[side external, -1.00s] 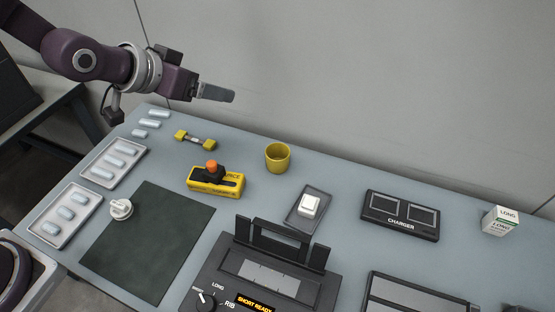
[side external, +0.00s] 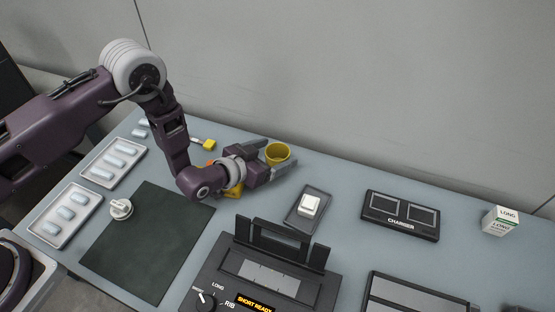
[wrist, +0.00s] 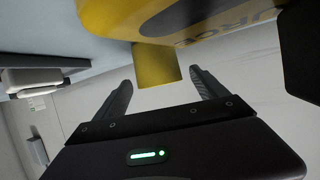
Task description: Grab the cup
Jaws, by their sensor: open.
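The yellow cup (side external: 279,152) stands on the table in the side view, right at the end of my gripper (side external: 276,156). My gripper is low and level, with its jaws open. One finger shows at the cup's near side and the other at its left. In the wrist view, the yellow cup (wrist: 157,66) shows in the gap ahead of my two open fingertips (wrist: 161,76). I cannot tell whether either finger touches the cup.
A yellow lettered device (wrist: 190,16) fills the top of the wrist view, very close to my gripper; my wrist mostly hides it in the side view. A small tray with a white block (side external: 309,206) lies right of the cup. A charger (side external: 401,214) stands further right.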

